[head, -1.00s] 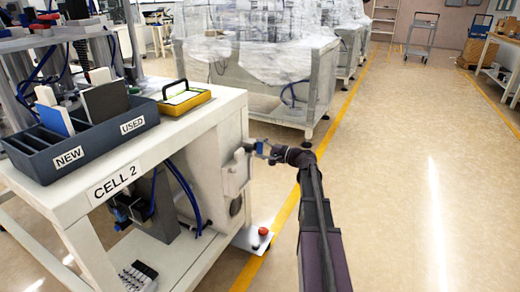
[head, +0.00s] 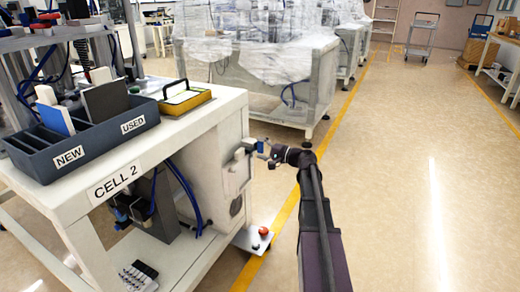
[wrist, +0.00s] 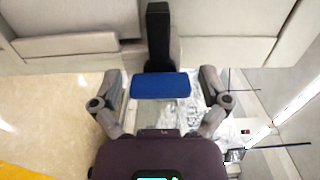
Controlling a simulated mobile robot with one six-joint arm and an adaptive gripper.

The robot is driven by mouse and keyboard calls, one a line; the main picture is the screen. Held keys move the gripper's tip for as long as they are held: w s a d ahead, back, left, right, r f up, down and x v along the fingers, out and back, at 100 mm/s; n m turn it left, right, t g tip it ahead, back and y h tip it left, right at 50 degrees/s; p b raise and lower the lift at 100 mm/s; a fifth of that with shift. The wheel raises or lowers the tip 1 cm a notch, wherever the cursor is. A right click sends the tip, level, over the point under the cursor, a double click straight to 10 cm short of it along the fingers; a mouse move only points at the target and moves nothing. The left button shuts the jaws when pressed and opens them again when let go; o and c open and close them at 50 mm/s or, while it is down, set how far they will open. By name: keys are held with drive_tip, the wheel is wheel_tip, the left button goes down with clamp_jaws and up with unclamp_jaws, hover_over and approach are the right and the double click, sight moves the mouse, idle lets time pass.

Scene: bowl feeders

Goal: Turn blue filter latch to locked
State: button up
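The blue latch (wrist: 160,85) shows in the wrist view as a blue block across a dark upright bar (wrist: 158,35). My gripper (wrist: 161,98) has one finger to the left of the blue block and one to the right. Gaps show on both sides, so it is open and not closed on the block. In the head view my gripper (head: 264,149) is at the right side of the CELL 2 cabinet (head: 232,185), by a small grey-green part (head: 250,144). The blue latch cannot be made out there. I cannot tell whether it is locked.
A NEW/USED bin (head: 80,150) and a yellow-framed case (head: 184,101) stand on the cabinet top. A low plate with a red button (head: 263,231) is near the floor below my gripper. Wrapped machines (head: 270,60) stand behind. The floor to the right is clear.

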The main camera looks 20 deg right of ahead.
idle(0.4)
drive_tip(key=v, duration=1.2)
drive_tip(key=shift+d, duration=0.1)
idle(0.5)
drive_tip(key=s+a+f+n+g+h+p, duration=0.1)
drive_tip(key=a+f+n+g+p, duration=0.15)
drive_tip(key=a, duration=0.45)
drive_tip(key=s+a+f+n+g+p, duration=0.1)
drive_tip(key=a+g+p, duration=0.15)
drive_tip(key=a, duration=0.35)
drive_tip(key=s+a+f+n+g+h+p, duration=0.1)
drive_tip(key=s+a+n+g, duration=0.15)
drive_tip(key=a, duration=0.45)
drive_tip(key=s+a+n+g+h+p, duration=0.4)
drive_tip(key=s+a+g+h+p, duration=0.35)
drive_tip(key=s+a+h, duration=0.35)
wheel_tip(320, 180, up, 37)
drive_tip(key=d+y+p, duration=0.1)
drive_tip(key=y+p, duration=0.1)
drive_tip(key=p, duration=3.6)
drive_tip(key=shift+s+r+t, duration=0.25)
drive_tip(key=shift+s+t, duration=0.15)
drive_tip(key=shift+s, duration=0.05)
